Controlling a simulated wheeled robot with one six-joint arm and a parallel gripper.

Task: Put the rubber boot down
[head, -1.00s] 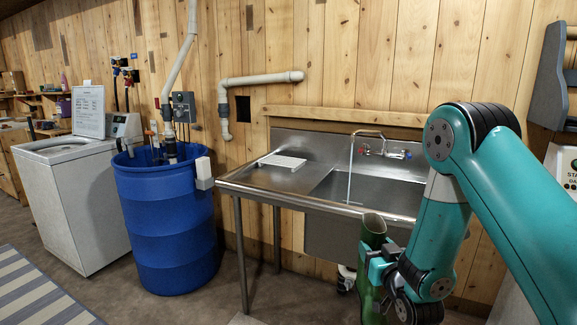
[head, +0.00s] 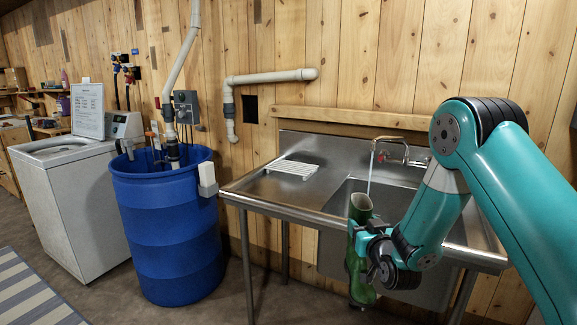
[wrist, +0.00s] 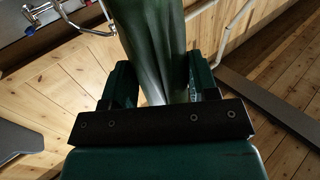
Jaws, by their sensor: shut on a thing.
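The green rubber boot (head: 358,262) is upright in the head view, in front of the sink's front edge, with its open top just above the rim. My gripper (head: 366,244) is shut on the boot's shaft. In the wrist view the boot (wrist: 157,45) runs up between the two fingers of my gripper (wrist: 160,85). The boot's foot is low in the head view, and I cannot tell what is under it.
The steel sink (head: 262,190) has a drainboard on the left with a white rack (head: 291,169). Water runs from the faucet (head: 385,142) into the basin. A blue barrel (head: 165,230) and a white washer (head: 70,200) stand to the left. A striped rug (head: 35,290) lies at lower left.

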